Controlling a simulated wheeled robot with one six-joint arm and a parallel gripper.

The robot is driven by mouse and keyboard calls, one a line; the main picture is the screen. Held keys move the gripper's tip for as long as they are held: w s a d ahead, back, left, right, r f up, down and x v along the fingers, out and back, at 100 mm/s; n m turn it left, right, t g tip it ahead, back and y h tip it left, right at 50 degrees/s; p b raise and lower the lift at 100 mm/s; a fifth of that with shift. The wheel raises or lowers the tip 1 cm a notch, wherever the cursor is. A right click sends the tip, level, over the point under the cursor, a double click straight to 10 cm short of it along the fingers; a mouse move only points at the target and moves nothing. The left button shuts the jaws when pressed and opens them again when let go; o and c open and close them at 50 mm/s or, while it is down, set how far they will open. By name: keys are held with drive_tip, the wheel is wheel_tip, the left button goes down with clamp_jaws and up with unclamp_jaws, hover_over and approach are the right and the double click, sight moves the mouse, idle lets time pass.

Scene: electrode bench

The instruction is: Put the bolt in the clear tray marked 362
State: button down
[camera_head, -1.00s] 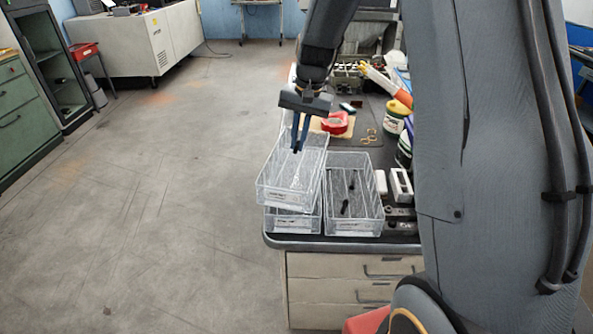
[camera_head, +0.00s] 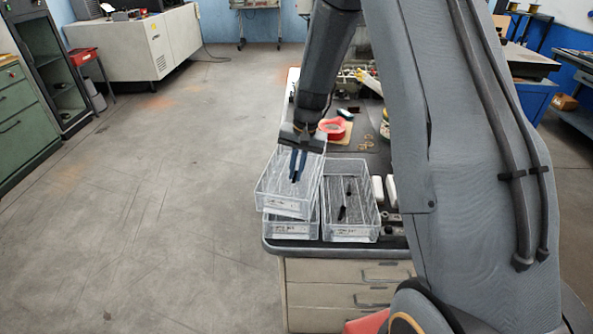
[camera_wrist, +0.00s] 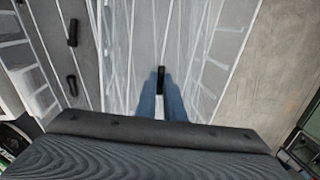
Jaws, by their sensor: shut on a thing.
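My gripper (camera_head: 296,178) is over the upper left clear tray (camera_head: 283,209), its blue fingers reaching down into it. In the wrist view the fingers (camera_wrist: 161,98) are shut on a small black bolt (camera_wrist: 161,77). The upper tray sits skewed and tilted on a lower clear tray (camera_head: 291,230). A right-hand clear tray (camera_head: 350,233) holds two black pieces like bolts (camera_head: 342,213), which also show in the wrist view (camera_wrist: 71,85). The trays' front labels are too small to read. I cannot tell whether the held bolt touches the tray floor.
The trays stand at the near end of a dark bench top (camera_head: 385,243) above drawers. White blocks (camera_head: 378,190) stand right of the trays. A red tape roll (camera_head: 332,128) lies behind them. Open floor (camera_head: 150,200) lies to the left.

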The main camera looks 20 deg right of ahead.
drive_tip(key=c, duration=1.9)
unclamp_jaws()
drive_tip(key=shift+f, duration=0.1)
drive_tip(key=shift+o, duration=0.2)
wheel_tip(320, 180, up, 12)
drive_tip(key=d+b, duration=0.2)
drive_tip(key=b, duration=0.1)
drive_tip(key=s+a+f+n, duration=0.1)
drive_tip(key=s+f+n, duration=0.1)
drive_tip(key=s, duration=1)
drive_tip(key=s+a+f+n+h, duration=0.1)
drive_tip(key=s+f+n, duration=0.1)
drive_tip(key=s, duration=1.1)
drive_tip(key=shift+a+f+n+h, duration=0.15)
drive_tip(key=shift+f+n+h, duration=0.15)
drive_tip(key=shift+n, duration=0.5)
drive_tip(key=shift+s, duration=0.1)
